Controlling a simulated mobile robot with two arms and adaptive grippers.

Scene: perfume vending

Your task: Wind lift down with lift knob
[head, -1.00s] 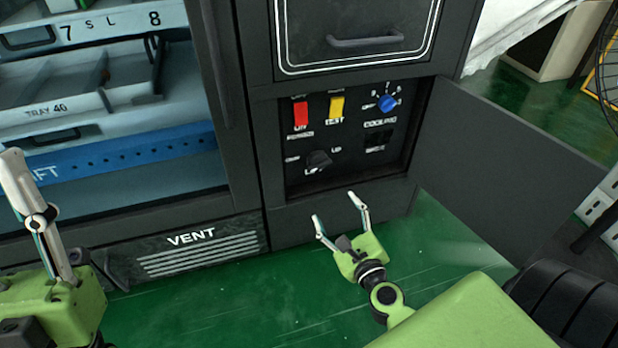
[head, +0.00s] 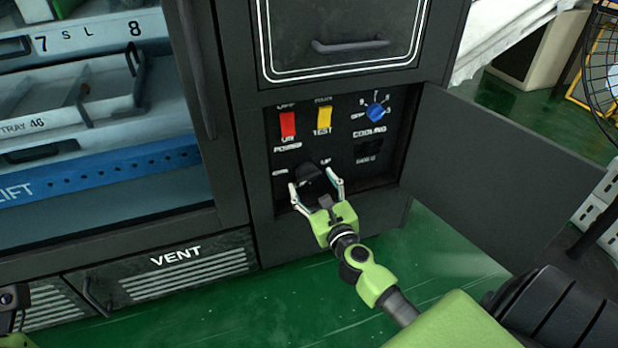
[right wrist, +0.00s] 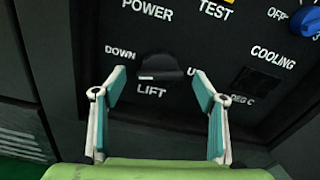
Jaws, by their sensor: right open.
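The black lift knob (head: 309,176) sits low on the control panel inside the open compartment. In the right wrist view the lift knob (right wrist: 160,66) stands above the LIFT label, with DOWN to its left and the UP label partly covered. My right gripper (head: 314,182) is open, with one finger on each side of the knob; contact is unclear. In the right wrist view its fingers (right wrist: 159,74) frame the knob. The blue lift bar (head: 100,172) lies below the trays at left. Only a sliver of my left gripper (head: 12,300) shows at the lower left corner.
The panel also holds a red power switch (head: 288,125), a yellow test switch (head: 323,120) and a blue cooling knob (head: 376,111). The open compartment door (head: 500,165) stands to the right of my right gripper. A vent (head: 180,270) is at lower left.

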